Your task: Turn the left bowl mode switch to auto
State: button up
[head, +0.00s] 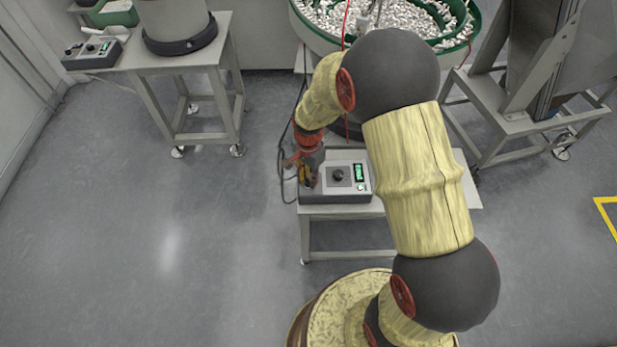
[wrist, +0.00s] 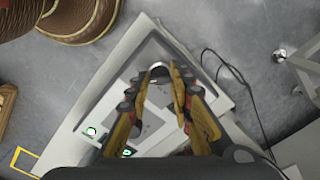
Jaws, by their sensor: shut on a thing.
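A grey control box (head: 335,195) stands on a small table below a green-rimmed bowl feeder. Its face shows a black dial (head: 338,175) and a lit green display (head: 360,172). My gripper (head: 308,182) reaches down onto the left part of the box. In the wrist view, the fingertips (wrist: 159,75) are closed around a small silvery round switch (wrist: 158,68) near the edge of the box panel (wrist: 120,110). The fingers hide most of the switch, so its pointed direction and label cannot be read.
A second control box (head: 94,53) sits on a table (head: 185,62) at the upper left beside a grey drum. The bowl of white caps (head: 400,18) is behind my arm. Dark cables (wrist: 240,80) run beside the box. Open floor (head: 170,250) lies front left.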

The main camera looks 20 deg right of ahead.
grip_shut()
jog(key=n+p, duration=0.1)
jog(key=n, duration=0.1)
jog(key=n+p, duration=0.1)
jog(key=p, duration=0.1)
jog(key=shift+r+n, duration=0.2)
jog(key=shift+n, duration=0.2)
jog(key=n+p, duration=0.2)
jog(key=n, duration=0.2)
jog(key=shift+n+p, duration=0.3)
jog(key=shift+p, duration=0.1)
jog(key=n+p, duration=0.2)
jog(key=n, duration=0.2)
jog(key=shift+f+n, duration=0.1)
jog(key=shift+n, duration=0.2)
jog(key=n+p, duration=0.1)
jog(key=n, duration=0.3)
jog(key=shift+w+n+p, duration=0.1)
jog(key=shift+n+p, duration=0.2)
jog(key=shift+n, duration=0.1)
jog(key=o, duration=0.9)
grip_release()
jog(key=shift+f, duration=0.1)
